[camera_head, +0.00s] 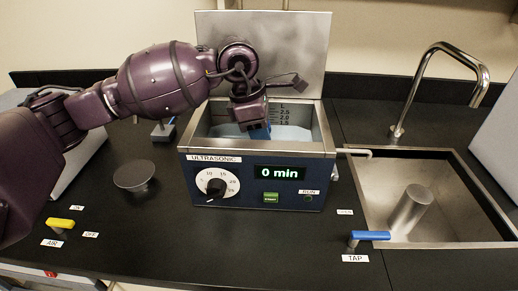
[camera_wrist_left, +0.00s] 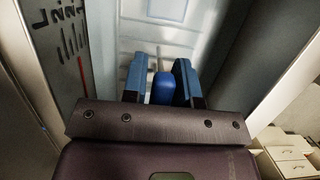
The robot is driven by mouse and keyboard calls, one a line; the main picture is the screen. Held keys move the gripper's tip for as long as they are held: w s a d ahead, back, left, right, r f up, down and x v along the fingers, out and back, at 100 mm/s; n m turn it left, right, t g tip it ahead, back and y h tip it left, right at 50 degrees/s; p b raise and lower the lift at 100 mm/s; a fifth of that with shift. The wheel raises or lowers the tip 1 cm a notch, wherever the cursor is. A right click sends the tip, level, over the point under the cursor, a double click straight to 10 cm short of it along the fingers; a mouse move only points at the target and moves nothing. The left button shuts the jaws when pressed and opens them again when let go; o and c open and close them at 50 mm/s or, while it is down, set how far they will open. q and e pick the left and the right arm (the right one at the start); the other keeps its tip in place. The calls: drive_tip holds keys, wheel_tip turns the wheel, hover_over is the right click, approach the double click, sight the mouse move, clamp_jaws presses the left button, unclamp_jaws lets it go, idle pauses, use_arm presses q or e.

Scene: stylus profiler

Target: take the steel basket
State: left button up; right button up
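My left gripper (camera_head: 258,128) reaches down into the open tank of the ultrasonic bath (camera_head: 262,180). In the left wrist view its two blue fingers (camera_wrist_left: 160,68) are apart, with a blue grip (camera_wrist_left: 163,90) on a thin metal rod between them. The grip is close to the right finger, with a wider gap on the left; contact cannot be told. The grip seems to belong to the steel basket, whose body I cannot make out clearly in the tank. My right gripper is not in view.
The bath's raised lid (camera_head: 290,50) stands behind the tank. Its display reads 0 min. A sink (camera_head: 370,210) with a faucet (camera_head: 440,50) and blue tap handle (camera_head: 370,235) lies right. A yellow air handle (camera_head: 60,223) and a dark round disc (camera_head: 134,174) are left.

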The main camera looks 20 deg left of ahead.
use_arm(q)
clamp_jaws()
drive_tip(key=shift+r, duration=0.5)
wheel_tip(320, 180, up, 19)
drive_tip(key=p, duration=0.1)
drive_tip(key=shift+p, duration=0.4)
